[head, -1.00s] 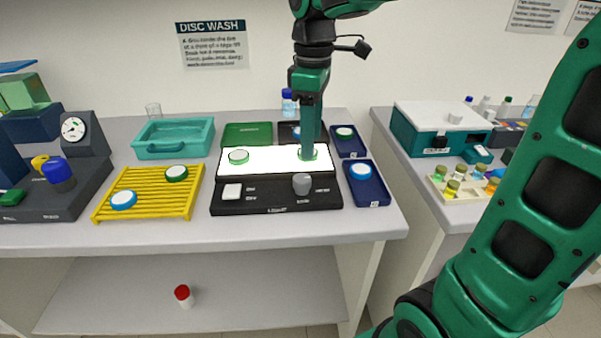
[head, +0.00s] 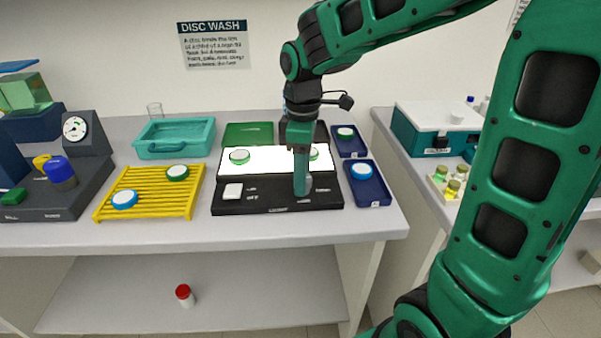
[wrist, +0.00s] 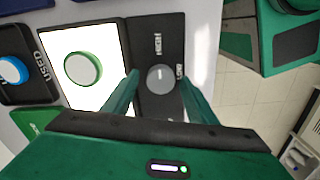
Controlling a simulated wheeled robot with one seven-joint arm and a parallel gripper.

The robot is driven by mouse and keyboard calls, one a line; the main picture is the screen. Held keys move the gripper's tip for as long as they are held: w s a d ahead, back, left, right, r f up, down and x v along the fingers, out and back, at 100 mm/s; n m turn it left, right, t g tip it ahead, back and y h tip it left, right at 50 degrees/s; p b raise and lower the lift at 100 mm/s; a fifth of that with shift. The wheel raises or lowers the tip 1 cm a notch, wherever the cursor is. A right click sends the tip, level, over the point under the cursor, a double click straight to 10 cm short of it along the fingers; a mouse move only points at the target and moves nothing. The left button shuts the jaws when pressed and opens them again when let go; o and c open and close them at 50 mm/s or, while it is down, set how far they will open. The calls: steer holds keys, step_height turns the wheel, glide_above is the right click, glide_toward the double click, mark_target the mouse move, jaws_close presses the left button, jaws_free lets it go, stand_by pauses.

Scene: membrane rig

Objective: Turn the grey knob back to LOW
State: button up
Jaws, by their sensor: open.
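The grey knob (wrist: 160,79) sits on the black front panel of the light box (head: 262,203). In the wrist view it is round, with HIGH printed beyond it and LOW at its right. A faint pale mark shows on its top, but I cannot tell clearly which label it points to. My gripper (wrist: 160,84) is open, pointing down, with one finger on each side of the knob. No contact can be made out. In the head view my gripper (head: 300,192) hides most of the knob.
Discs with green rims lie on the lit plate (head: 210,158). A white switch (head: 233,190) is left on the panel. Blue trays (head: 374,196) stand close on the right, a yellow rack (head: 140,204) on the left. The bench front is clear.

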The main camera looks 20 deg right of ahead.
steer(key=shift+c, duration=0.3)
steer(key=c, duration=1)
